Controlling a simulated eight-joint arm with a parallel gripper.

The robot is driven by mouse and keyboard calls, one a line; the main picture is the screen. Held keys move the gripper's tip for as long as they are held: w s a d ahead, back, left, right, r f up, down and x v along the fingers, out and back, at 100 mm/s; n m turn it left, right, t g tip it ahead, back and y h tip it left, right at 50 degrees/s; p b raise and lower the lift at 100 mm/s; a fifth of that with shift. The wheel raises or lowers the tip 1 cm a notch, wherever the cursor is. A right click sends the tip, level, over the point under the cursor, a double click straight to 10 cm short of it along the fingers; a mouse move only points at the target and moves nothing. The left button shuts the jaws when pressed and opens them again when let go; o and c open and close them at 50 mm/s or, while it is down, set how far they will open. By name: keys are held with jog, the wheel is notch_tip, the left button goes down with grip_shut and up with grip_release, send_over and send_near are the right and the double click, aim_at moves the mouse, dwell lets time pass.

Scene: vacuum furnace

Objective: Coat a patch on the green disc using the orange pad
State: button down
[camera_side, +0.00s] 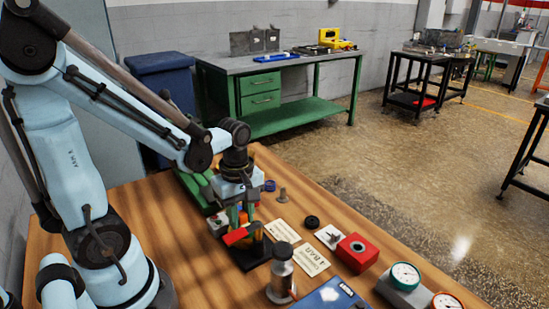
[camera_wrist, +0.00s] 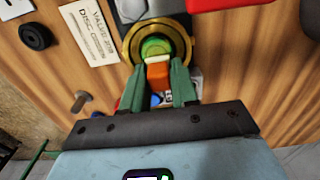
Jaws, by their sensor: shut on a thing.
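My gripper (camera_wrist: 157,82) has green fingers and is shut on an orange pad (camera_wrist: 159,75), with a pale strip along its far edge. The green disc (camera_wrist: 154,46) sits inside a round brass-coloured ring (camera_wrist: 129,45) just beyond the pad. The pad's far end overlaps the near part of the disc in the wrist view; I cannot tell whether they touch. In the side view my gripper (camera_side: 240,211) points down over the wooden table. The disc is hard to make out there, among the fingers and a red part (camera_side: 237,236).
A labelled card (camera_wrist: 90,30), a black knob (camera_wrist: 36,37) and a bolt (camera_wrist: 80,101) lie nearby. In the side view a metal jar (camera_side: 281,272), red box (camera_side: 357,253), blue plate (camera_side: 326,297) and gauges (camera_side: 404,277) stand toward the front right.

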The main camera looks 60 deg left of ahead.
jog(key=shift+a, duration=0.5)
jog(key=shift+d+r, duration=0.1)
jog(key=shift+r, duration=3.8)
jog(key=w+d, duration=0.5)
jog(key=d, duration=0.3)
send_over(265, 215)
notch_tip(265, 215, down, 8)
jog(key=shift+f, duration=2)
jog(key=shift+f, duration=0.5)
